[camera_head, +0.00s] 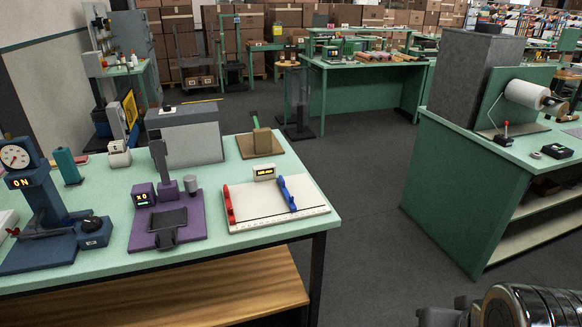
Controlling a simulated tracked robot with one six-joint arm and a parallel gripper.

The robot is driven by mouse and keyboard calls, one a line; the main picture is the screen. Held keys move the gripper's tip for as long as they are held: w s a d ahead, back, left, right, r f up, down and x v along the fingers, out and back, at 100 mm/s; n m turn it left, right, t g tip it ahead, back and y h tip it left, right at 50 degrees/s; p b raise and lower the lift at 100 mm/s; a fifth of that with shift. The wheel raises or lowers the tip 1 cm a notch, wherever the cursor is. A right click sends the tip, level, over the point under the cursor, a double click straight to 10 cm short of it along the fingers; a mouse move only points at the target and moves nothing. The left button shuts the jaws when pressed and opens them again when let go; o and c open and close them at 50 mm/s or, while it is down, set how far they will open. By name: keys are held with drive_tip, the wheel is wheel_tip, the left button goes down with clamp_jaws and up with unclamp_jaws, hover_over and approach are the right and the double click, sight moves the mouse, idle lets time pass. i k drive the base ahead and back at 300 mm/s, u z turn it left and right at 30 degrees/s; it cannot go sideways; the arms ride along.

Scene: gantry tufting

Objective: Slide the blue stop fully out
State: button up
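The blue stop (287,194) stands on a white board (259,213) near the right front corner of the green-topped bench. A red stop (229,205) stands at the board's left edge. A small display box (264,172) with lit orange characters, too small to read, sits at the back of the board. A scale runs along the board's front edge. My gripper's fingers are not in view; only metallic arm parts show at the bottom right.
Left of the board is a purple-based device (168,228), then a blue dial press (37,205). A wooden block with a green handle (260,140) stands behind. A second green bench (465,190) is at the right. Dark open floor (365,230) lies between the benches.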

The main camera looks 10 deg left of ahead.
sight(280, 181)
drive_tip(key=u, duration=0.4)
drive_tip(key=i, duration=1.1)
drive_tip(key=u, duration=0.65)
